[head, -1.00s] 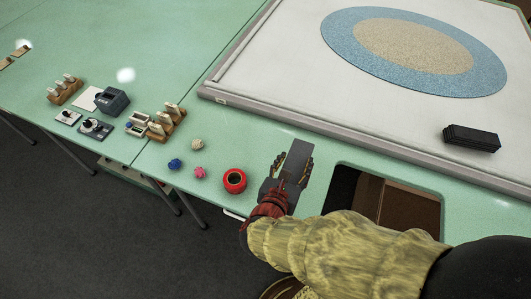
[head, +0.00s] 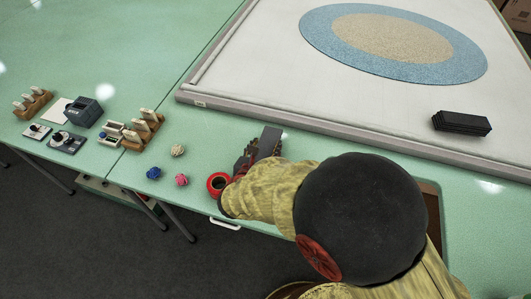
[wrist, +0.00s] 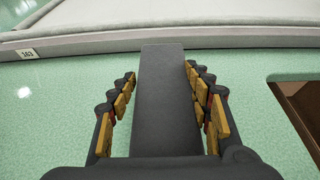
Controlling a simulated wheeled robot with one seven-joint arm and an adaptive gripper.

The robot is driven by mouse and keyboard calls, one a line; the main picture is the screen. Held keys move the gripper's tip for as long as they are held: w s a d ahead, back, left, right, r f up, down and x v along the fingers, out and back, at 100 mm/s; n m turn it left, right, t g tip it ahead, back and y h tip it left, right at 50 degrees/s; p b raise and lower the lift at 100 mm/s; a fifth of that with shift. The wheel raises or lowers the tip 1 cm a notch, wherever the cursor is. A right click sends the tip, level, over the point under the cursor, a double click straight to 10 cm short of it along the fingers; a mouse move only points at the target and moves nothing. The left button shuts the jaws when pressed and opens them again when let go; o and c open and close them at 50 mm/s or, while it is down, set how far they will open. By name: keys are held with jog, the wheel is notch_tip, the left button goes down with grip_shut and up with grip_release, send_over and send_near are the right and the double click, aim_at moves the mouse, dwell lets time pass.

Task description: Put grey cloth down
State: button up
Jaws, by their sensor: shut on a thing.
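The grey cloth (head: 268,142) looks like a flat dark grey strip. My gripper (head: 257,153) is shut on it, above the green table in front of the white framed panel. In the wrist view the cloth (wrist: 163,95) lies lengthwise between the two rows of fingers of my gripper (wrist: 159,88), and its far end reaches the panel's grey edge in the picture. Whether the cloth touches the table cannot be told. My arm hides part of the gripper in the head view.
A black stack (head: 461,123) rests on the white panel (head: 260,80). An opening (wrist: 300,105) is at the right.

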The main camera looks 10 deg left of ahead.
jog(key=shift+f+b, duration=0.4)
jog(key=shift+f, duration=0.7)
jog(key=shift+s, duration=0.1)
jog(key=shift+f, duration=0.15)
jog(key=o, duration=1.2)
jog(key=shift+o, duration=0.2)
jog(key=p+v, duration=0.4)
jog(key=v, duration=0.8)
jog(key=shift+d, duration=0.1)
jog(key=shift+d, duration=0.1)
